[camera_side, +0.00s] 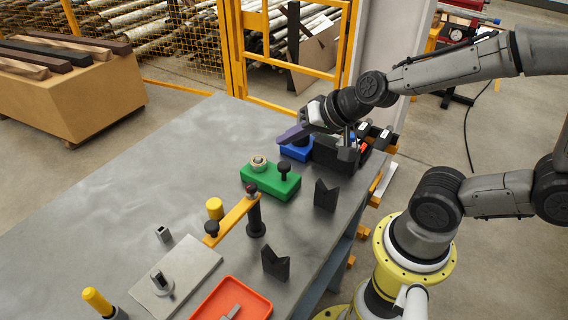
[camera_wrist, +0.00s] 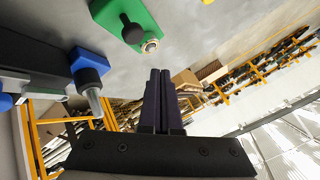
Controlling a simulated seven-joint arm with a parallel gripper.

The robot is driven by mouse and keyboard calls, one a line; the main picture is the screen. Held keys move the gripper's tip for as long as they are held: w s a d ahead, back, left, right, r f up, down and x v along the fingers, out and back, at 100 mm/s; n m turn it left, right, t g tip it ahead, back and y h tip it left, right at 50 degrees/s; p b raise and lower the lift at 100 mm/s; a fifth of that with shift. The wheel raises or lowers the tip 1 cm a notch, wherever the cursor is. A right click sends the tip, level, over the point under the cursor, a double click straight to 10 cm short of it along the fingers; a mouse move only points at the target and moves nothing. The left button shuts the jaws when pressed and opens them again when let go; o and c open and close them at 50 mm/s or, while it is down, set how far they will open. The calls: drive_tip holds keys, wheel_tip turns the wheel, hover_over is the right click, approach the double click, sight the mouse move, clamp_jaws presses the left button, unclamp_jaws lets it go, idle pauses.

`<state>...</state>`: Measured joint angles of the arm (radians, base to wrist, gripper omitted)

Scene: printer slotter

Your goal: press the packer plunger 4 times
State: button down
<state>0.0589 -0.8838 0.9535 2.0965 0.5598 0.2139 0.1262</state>
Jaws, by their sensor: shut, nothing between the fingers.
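My gripper (camera_side: 290,136) shows purple fingers, closed together and empty, above the blue block (camera_side: 296,152) at the right rear of the bench. In the wrist view the closed fingers (camera_wrist: 160,74) point toward the green block (camera_wrist: 127,14) and stay apart from it. The green block (camera_side: 271,184) carries a black mushroom knob (camera_side: 284,169) and a round metal fitting (camera_side: 258,162). In the wrist view a blue block (camera_wrist: 88,66) with a pale metal tip is left of the fingers. No part is labelled, so I cannot tell which is the packer plunger.
An orange bar (camera_side: 235,217) with dark knobs spans the middle of the bench. Dark notched blocks (camera_side: 325,196) (camera_side: 275,263) stand near the right edge. An orange tray (camera_side: 235,301) and a grey plate (camera_side: 176,280) are nearer. The bench's left side (camera_side: 90,205) is clear.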

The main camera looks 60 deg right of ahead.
sight(284, 165)
drive_tip(key=shift+f, duration=2.05)
drive_tip(key=shift+f, duration=0.15)
idle(0.5)
drive_tip(key=shift+f, duration=0.3)
drive_tip(key=shift+f, duration=1.15)
idle(1.3)
drive_tip(key=shift+r, duration=1.55)
drive_tip(key=shift+r, duration=0.1)
drive_tip(key=shift+r, duration=2.4)
